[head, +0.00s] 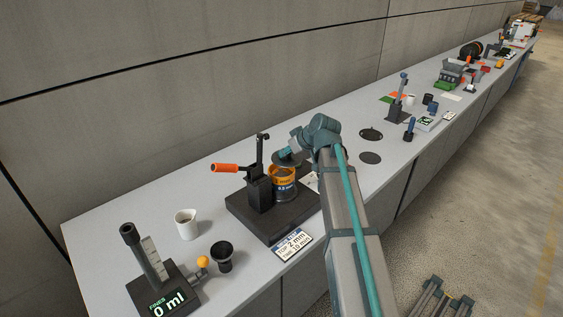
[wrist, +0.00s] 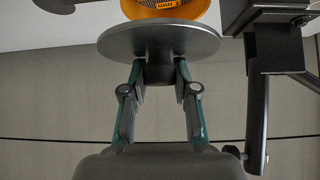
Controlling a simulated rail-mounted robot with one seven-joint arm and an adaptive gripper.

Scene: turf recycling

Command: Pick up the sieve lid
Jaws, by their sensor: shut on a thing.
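The sieve lid (wrist: 160,42) is a flat grey disc with a dark knob. In the wrist view my gripper (wrist: 160,76) is shut on that knob, with one finger on each side. In the head view the lid (head: 288,158) shows as a dark disc above the sieve stack, partly covered by my gripper and wrist. The sieve stack (head: 284,183) has an orange top ring and a dark lower part, and the orange ring (wrist: 165,9) shows past the lid in the wrist view. The lid seems raised and tilted off the ring, but the exact gap is hard to tell.
The stack stands on a dark shaker base (head: 240,219) beside a post with an orange handle (head: 226,168). A white cup (head: 187,224), a black funnel-like cup (head: 222,256) and a fines gauge (head: 160,285) stand at left. A label card (head: 291,244) lies in front.

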